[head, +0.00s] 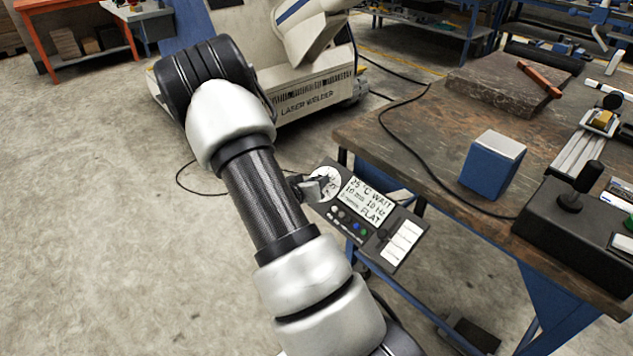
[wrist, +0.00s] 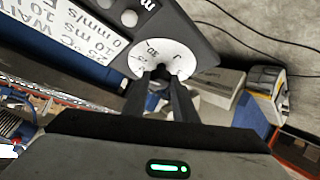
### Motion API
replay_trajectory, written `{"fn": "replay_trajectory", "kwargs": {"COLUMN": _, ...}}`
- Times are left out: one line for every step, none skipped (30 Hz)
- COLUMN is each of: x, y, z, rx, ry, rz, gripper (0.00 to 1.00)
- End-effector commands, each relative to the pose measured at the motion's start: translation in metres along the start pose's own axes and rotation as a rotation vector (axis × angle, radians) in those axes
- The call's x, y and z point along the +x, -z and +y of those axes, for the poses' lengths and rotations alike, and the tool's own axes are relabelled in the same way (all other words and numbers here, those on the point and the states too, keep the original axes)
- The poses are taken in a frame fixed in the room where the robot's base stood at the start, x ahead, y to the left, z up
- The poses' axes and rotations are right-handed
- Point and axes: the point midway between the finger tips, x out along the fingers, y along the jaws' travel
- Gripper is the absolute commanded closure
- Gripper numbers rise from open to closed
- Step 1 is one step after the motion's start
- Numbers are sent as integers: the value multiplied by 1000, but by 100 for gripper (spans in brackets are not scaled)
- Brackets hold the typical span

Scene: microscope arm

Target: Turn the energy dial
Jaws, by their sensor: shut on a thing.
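The energy dial (wrist: 163,55) is a round white disc with dark markings and a dark knob (wrist: 158,74) at its centre, mounted on a dark control panel (wrist: 185,18). In the wrist view my gripper (wrist: 160,80) has its two dark fingers on either side of the knob, shut on it. The fingers hide part of the dial's lower face. In the head view the dial (head: 325,184) shows at the upper left of the control panel (head: 372,250), with my gripper (head: 314,187) at it. The panel's screen (head: 364,200) shows text including "WATT" and "FLAT".
A wooden workbench (head: 430,135) stands right of the panel, bearing a blue box (head: 491,165), a stone slab (head: 510,85) and a black joystick unit (head: 570,235). The laser welder (head: 310,90) stands behind. Cables run across the bench and floor. Open floor (head: 90,230) lies at left.

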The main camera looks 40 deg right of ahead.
Motion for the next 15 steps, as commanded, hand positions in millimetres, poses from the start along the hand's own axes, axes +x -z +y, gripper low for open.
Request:
{"fn": "replay_trajectory", "kwargs": {"x": 0, "y": 1, "z": 0, "rx": 4, "ry": -4, "rz": 2, "gripper": 97}}
{"fn": "replay_trajectory", "kwargs": {"x": 0, "y": 1, "z": 0, "rx": 6, "ry": -5, "rz": 2, "gripper": 97}}
{"fn": "replay_trajectory", "kwargs": {"x": 0, "y": 1, "z": 0, "rx": 7, "ry": -6, "rz": 2, "gripper": 97}}
{"fn": "replay_trajectory", "kwargs": {"x": 1, "y": 1, "z": 0, "rx": 8, "ry": -6, "rz": 2, "gripper": 97}}
{"fn": "replay_trajectory", "kwargs": {"x": 1, "y": 1, "z": 0, "rx": 8, "ry": -6, "rz": 2, "gripper": 97}}
{"fn": "replay_trajectory", "kwargs": {"x": 1, "y": 1, "z": 0, "rx": 8, "ry": -6, "rz": 2, "gripper": 97}}
{"fn": "replay_trajectory", "kwargs": {"x": 1, "y": 1, "z": 0, "rx": 8, "ry": -6, "rz": 2, "gripper": 97}}
{"fn": "replay_trajectory", "kwargs": {"x": 1, "y": 1, "z": 0, "rx": 8, "ry": -6, "rz": 2, "gripper": 97}}
{"fn": "replay_trajectory", "kwargs": {"x": 1, "y": 1, "z": 0, "rx": 8, "ry": -6, "rz": 2, "gripper": 97}}
{"fn": "replay_trajectory", "kwargs": {"x": 1, "y": 1, "z": 0, "rx": 8, "ry": -6, "rz": 2, "gripper": 97}}
{"fn": "replay_trajectory", "kwargs": {"x": 1, "y": 1, "z": 0, "rx": 8, "ry": -6, "rz": 2, "gripper": 97}}
{"fn": "replay_trajectory", "kwargs": {"x": 1, "y": 1, "z": 0, "rx": 8, "ry": -6, "rz": 2, "gripper": 97}}
{"fn": "replay_trajectory", "kwargs": {"x": 1, "y": 1, "z": 0, "rx": 8, "ry": -6, "rz": 2, "gripper": 97}}
{"fn": "replay_trajectory", "kwargs": {"x": 1, "y": 1, "z": 0, "rx": 8, "ry": -6, "rz": 2, "gripper": 70}}
{"fn": "replay_trajectory", "kwargs": {"x": 1, "y": 1, "z": 0, "rx": 8, "ry": -6, "rz": 2, "gripper": 63}}
